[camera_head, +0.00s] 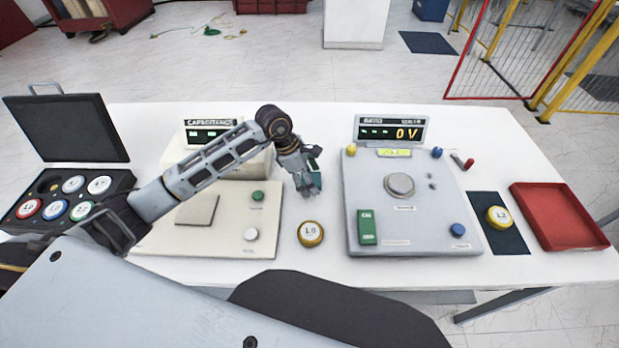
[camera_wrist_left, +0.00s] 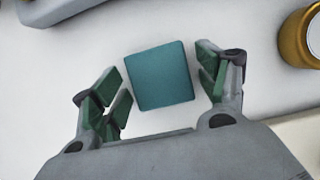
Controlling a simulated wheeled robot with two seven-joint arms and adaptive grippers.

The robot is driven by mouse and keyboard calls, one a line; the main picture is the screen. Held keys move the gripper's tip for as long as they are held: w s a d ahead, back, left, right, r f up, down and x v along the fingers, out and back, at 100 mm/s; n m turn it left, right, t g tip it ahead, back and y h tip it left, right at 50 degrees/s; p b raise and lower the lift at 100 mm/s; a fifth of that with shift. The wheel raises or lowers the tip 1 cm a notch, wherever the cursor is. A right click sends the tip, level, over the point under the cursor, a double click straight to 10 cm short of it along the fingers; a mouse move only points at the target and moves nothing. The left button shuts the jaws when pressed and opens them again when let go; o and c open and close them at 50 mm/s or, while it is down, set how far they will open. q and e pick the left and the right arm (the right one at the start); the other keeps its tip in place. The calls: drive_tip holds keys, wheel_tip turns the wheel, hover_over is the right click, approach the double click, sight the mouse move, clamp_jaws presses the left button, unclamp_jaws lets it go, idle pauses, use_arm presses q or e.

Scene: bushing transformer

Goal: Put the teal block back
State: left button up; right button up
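The teal block (camera_wrist_left: 160,76) lies on the white table between the two testers, partly hidden behind my left gripper in the head view (camera_head: 316,176). My left gripper (camera_head: 307,188) reaches over the capacitance tester to the block. In the left wrist view, the gripper's green-padded fingers (camera_wrist_left: 162,84) are spread on either side of the block. A gap shows on the right, and the left pad is close to the block's lower left corner; I cannot tell whether it touches. My right gripper is not in view.
The gold-rimmed L0 piece (camera_head: 310,233) stands near the block. The capacitance tester (camera_head: 150,240) is left, the ratio tester (camera_head: 400,225) right. Further right are a yellow piece (camera_head: 499,217) on a dark mat and a red tray (camera_head: 560,215). An open case (camera_head: 120,185) stands far left.

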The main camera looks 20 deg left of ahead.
sight(303, 179)
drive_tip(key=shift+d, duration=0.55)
use_arm(q)
drive_tip(key=shift+r, duration=0.15)
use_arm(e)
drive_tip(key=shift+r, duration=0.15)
use_arm(q)
drive_tip(key=v, duration=0.5)
drive_tip(key=b+v, duration=0.1)
drive_tip(key=v, duration=0.6)
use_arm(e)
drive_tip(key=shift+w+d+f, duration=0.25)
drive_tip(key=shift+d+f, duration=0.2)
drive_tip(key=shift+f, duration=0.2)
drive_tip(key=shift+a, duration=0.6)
